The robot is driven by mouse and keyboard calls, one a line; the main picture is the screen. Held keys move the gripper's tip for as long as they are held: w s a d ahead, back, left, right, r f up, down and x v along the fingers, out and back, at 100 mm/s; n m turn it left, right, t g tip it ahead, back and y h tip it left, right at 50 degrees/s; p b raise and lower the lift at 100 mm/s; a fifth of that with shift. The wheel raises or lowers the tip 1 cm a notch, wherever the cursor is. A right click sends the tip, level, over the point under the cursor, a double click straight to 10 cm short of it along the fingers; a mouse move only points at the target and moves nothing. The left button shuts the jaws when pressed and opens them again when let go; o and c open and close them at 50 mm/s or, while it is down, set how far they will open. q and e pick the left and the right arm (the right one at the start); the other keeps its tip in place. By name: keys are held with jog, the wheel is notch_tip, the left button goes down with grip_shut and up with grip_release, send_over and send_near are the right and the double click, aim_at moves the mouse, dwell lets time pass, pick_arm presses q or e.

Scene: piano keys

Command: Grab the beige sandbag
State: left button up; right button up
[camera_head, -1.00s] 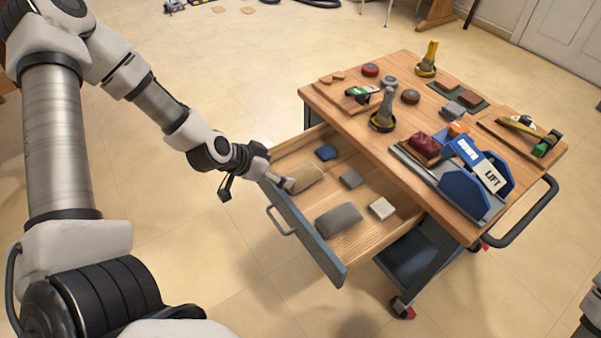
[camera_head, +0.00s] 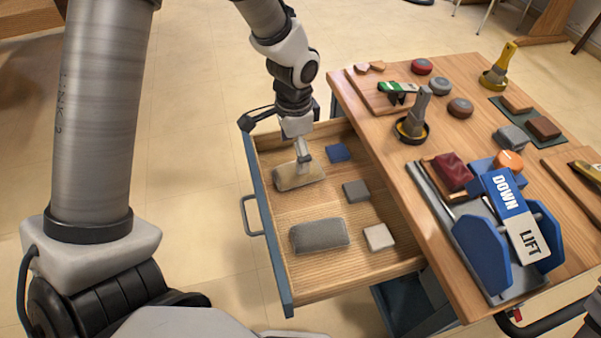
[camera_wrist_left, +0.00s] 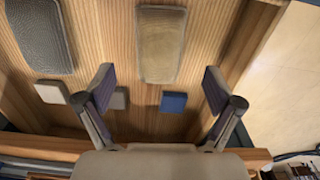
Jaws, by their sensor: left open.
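The beige sandbag (camera_head: 290,178) lies in the open drawer near its far left corner in the head view. In the left wrist view the beige sandbag (camera_wrist_left: 161,44) lies ahead of the fingertips, roughly centred between them. My left gripper (camera_head: 304,160) is over the drawer at the sandbag in the head view and partly covers it. In the wrist view my left gripper (camera_wrist_left: 158,84) is open, its fingers apart with nothing held between them. Whether the fingers touch the sandbag cannot be told. My right gripper is in neither view.
The drawer (camera_head: 286,289) also holds a dark grey bag (camera_head: 319,236), a blue block (camera_head: 339,152), a grey block (camera_head: 356,191) and a white block (camera_head: 379,237). The crowded wooden tabletop (camera_head: 390,165) stands to the right. Bare drawer floor lies between the bags.

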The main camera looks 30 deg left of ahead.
aim_at(286, 176)
pick_arm(q)
jog(key=f+b, duration=0.1)
jog(key=f, duration=0.1)
jog(key=f+b, duration=0.1)
jog(key=f, duration=0.1)
jog(key=f+b, duration=0.1)
jog(key=f, duration=0.1)
jog(key=shift+w+d, duration=0.2)
jog(key=shift+d, duration=0.05)
jog(key=shift+f, duration=0.3)
jog(key=shift+r, duration=0.15)
jog(key=c, duration=1.5)
